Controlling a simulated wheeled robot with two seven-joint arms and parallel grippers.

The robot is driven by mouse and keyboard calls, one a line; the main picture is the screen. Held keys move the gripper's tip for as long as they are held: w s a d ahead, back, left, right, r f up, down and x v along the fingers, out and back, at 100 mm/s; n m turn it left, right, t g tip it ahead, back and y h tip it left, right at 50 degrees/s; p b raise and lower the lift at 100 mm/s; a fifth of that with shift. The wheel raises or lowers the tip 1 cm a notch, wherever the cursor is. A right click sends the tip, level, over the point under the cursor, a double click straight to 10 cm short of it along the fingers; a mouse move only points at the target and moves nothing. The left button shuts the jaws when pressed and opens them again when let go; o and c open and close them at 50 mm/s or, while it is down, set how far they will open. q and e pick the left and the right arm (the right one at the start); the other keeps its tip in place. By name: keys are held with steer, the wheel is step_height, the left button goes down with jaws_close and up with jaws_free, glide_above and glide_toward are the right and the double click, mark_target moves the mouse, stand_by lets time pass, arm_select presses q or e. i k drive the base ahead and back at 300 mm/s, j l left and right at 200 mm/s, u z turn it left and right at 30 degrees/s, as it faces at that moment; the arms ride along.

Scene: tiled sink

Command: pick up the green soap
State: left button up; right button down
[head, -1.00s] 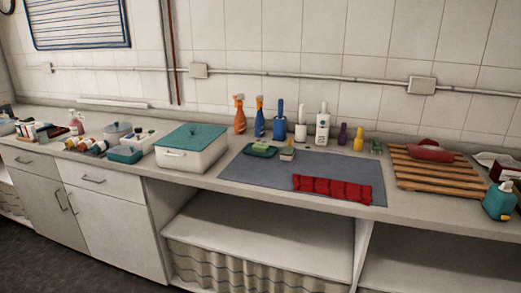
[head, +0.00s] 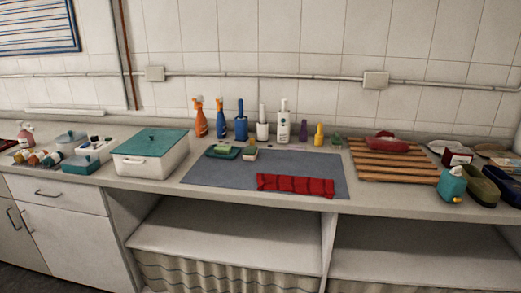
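A green soap (head: 222,147) lies on a dark teal dish (head: 230,155) at the back left of the grey mat (head: 212,177) on the counter. A small pale block with a darker base (head: 250,153) stands just right of the dish. Neither of my grippers shows in the head view.
A white box with a teal lid (head: 151,162) stands left of the mat. A folded red cloth (head: 295,185) lies on the mat's front part. Spray bottles (head: 200,118) and other bottles line the wall behind. A wooden slatted rack (head: 392,165) is at right. The mat's middle is clear.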

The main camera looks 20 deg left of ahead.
mark_target(219, 149)
steer(key=j+z, duration=0.3)
steer(key=k+j+z, duration=0.15)
steer(key=j+z, duration=0.15)
steer(key=j, duration=0.15)
steer(key=k+j+z, duration=0.1)
steer(key=j+z, duration=0.2)
steer(key=k+j, duration=0.15)
steer(key=j, duration=0.25)
steer(key=k+j+z, duration=0.1)
steer(key=j, duration=0.3)
steer(key=k+j, duration=0.25)
steer(key=k+j+z, duration=0.1)
steer(key=j, duration=0.4)
steer(key=k+j, duration=0.3)
